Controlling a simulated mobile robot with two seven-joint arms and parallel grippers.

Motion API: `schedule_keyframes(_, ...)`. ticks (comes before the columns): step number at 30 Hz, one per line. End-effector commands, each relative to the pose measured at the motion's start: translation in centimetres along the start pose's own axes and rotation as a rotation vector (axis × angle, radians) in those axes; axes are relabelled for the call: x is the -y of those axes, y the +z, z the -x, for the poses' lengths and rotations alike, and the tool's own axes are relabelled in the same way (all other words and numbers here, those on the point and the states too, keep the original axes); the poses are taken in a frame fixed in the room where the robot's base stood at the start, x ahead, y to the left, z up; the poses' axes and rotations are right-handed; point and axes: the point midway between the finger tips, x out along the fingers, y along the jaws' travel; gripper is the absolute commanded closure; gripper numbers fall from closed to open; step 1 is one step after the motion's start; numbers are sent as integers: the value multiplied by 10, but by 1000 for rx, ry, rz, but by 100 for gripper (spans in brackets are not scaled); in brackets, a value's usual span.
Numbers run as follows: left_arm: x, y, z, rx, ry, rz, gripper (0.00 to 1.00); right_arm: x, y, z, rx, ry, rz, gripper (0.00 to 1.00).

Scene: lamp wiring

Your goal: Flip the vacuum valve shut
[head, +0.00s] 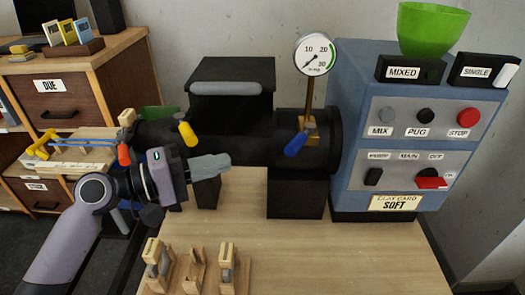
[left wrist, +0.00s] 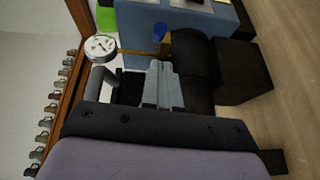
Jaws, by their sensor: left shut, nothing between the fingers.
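The vacuum valve is a blue-handled lever (head: 296,144) on a brass block (head: 310,127) below the round gauge (head: 314,54), on the black barrel of the machine. Its handle slants down and to the left. In the left wrist view the blue handle (left wrist: 159,31) and brass block (left wrist: 168,43) lie just beyond my fingertips, with the gauge (left wrist: 101,46) to the left. My left gripper (head: 222,161) is shut and empty. It is in front of the barrel, left of the blue handle and apart from it. My right gripper is not in view.
A yellow handle (head: 187,134) and an orange-red handle (head: 124,154) are near my left wrist. The blue control box (head: 345,110) stands right of the barrel, with a green hopper (head: 430,29) on top. Wooden holders (head: 196,270) stand at the table's front. The table between is clear.

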Motion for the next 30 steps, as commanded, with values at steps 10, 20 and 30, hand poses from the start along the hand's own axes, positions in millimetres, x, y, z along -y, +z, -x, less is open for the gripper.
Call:
schedule_keyframes(10, -2, 0, -44, 0, 4, 0, 100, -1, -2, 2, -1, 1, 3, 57)
schedule_keyframes(20, 0, 0, -93, -2, 1, -1, 100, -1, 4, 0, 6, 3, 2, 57)
schedule_keyframes(30, 0, 0, -100, -2, 0, -1, 100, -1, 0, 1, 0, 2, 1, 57)
